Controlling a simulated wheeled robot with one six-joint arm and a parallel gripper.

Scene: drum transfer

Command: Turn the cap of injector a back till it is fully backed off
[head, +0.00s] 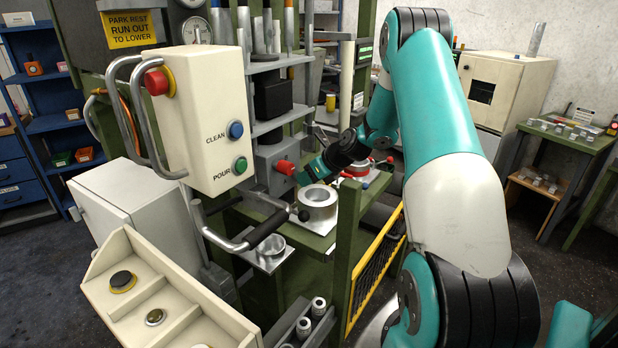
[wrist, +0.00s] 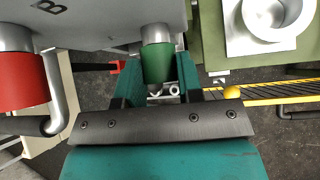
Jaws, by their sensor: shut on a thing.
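The green cap (wrist: 157,62) sits on a metal stub under a grey housing in the wrist view. My gripper (wrist: 157,82) has its teal fingers on either side of the green cap, shut on it. A red cap (wrist: 20,82) is to the left, with a letter B on the housing above it; no letter shows by the green cap. In the head view, my gripper (head: 305,178) is at the grey injector block (head: 272,155), just right of the red cap (head: 284,167). The green cap is hidden there. The cap's thread position cannot be told.
A metal ring-shaped cup (head: 317,203) stands on a plate close below my gripper. A bent handle with a black grip (head: 266,228) and a control box (head: 205,112) are to the left. A yellow-framed mesh guard (head: 376,268) and a green post (head: 343,250) stand at front right.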

